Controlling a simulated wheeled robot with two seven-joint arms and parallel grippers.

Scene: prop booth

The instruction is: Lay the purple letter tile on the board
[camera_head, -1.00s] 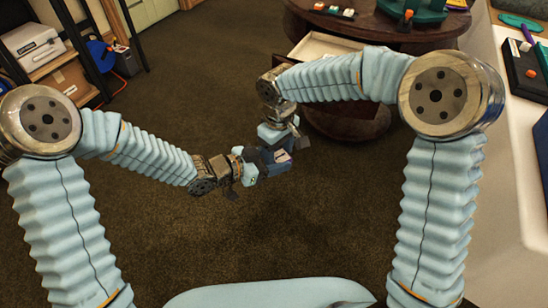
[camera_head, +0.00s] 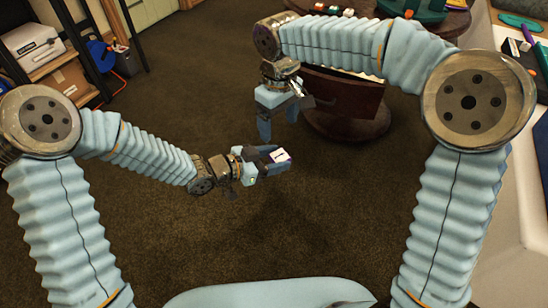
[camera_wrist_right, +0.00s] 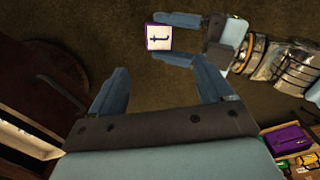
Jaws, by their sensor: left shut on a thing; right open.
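The purple letter tile (camera_head: 281,156) has a white face. It sits between the fingers of my left gripper (camera_head: 272,160), which is shut on it above the floor. In the right wrist view the tile (camera_wrist_right: 158,37) shows a dark letter "t" and purple edges. My right gripper (camera_head: 279,121) is open and empty, a little above the tile in the head view. In the right wrist view its open fingers (camera_wrist_right: 160,68) point towards the tile, with a gap between. I cannot tell for certain which thing is the board.
A light counter (camera_head: 488,38) bearing a dark flat piece runs along the right. Shelves (camera_head: 45,60) stand at the left. Open carpet lies around my left gripper.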

